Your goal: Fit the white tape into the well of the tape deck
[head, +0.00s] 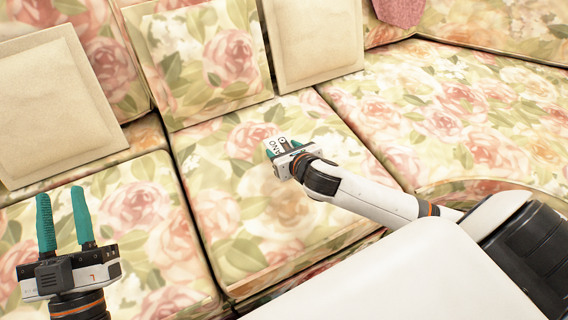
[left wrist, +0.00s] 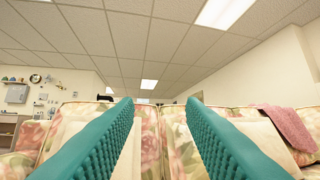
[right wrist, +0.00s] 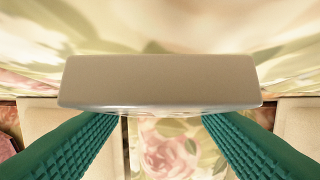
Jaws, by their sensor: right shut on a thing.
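The white tape (head: 277,142), with dark lettering and a dark ring on it, is in my right gripper (head: 284,149) over the middle sofa cushion. In the right wrist view the tape (right wrist: 160,80) shows as a pale block lying across the space between the teal fingers (right wrist: 160,140). The head view does not show how far the tape is above the cushion. My left gripper (head: 66,221) is open and empty over the left cushion; its two teal fingers stand apart in the left wrist view (left wrist: 160,135). The tape deck is not seen in any view.
A floral sofa (head: 190,215) fills the head view, with a floral pillow (head: 205,60) and cream pillows (head: 312,45) along its back. A pink cloth (left wrist: 290,128) lies over the sofa back. The right seat cushion (head: 440,120) is clear.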

